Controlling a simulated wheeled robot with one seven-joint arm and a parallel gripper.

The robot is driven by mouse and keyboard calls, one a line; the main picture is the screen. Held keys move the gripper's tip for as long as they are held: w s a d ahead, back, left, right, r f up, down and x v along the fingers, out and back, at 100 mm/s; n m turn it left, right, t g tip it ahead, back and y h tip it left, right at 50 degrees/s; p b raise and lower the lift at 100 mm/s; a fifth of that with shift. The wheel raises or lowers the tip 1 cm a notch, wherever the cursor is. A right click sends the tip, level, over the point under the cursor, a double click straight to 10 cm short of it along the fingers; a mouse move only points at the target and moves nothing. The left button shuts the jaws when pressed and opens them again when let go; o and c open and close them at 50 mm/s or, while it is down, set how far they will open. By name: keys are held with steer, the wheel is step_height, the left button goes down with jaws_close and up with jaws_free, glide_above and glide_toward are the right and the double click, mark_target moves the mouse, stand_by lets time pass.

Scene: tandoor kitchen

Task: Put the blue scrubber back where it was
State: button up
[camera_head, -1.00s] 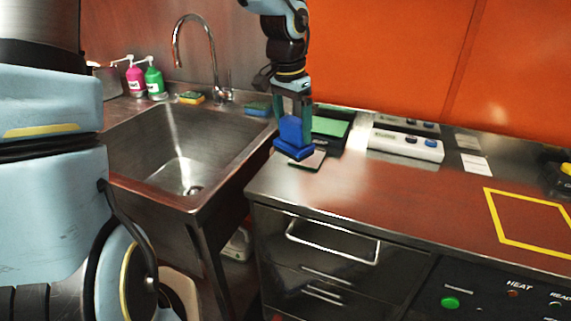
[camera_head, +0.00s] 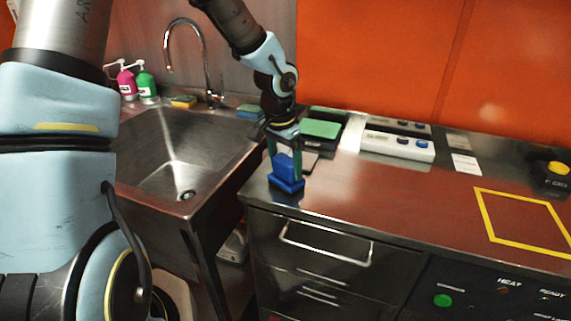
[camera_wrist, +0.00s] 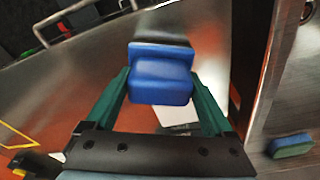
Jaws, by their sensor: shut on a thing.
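The blue scrubber (camera_head: 286,183) is a blue block with a wider base and a narrower upper part. My gripper (camera_head: 285,171) points down and is shut on its upper part, near the counter's front left corner. The scrubber is upright; I cannot tell whether its base touches the counter. In the wrist view the scrubber (camera_wrist: 160,80) sits between the two green fingers of my gripper (camera_wrist: 160,90). A small light square pad (camera_head: 309,161) lies on the counter just behind the gripper, partly hidden by it.
A black tray with a green pad (camera_head: 321,128) and a white switch box (camera_head: 398,147) stand behind. The sink (camera_head: 175,160) is left, with a blue-green sponge (camera_head: 250,111) and a yellow sponge (camera_head: 184,102) on its back rim. Counter to the right is clear up to a yellow outline (camera_head: 480,207).

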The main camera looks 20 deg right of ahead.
steer(key=shift+f, duration=0.2)
steer(key=o, duration=1.2)
steer(key=shift+c, duration=0.2)
step_height(320, 180, up, 12)
steer(key=a, duration=0.1)
steer(key=s+a+f+n, duration=0.2)
steer(key=a+n, duration=0.4)
steer(key=a, duration=0.8)
steer(key=s+a+f+n+t+y, duration=0.1)
steer(key=a+n, duration=0.4)
steer(key=a, duration=1)
steer(key=shift+s+f+n, duration=0.4)
steer(key=shift+s+f, duration=0.05)
steer(key=shift+f, duration=0.45)
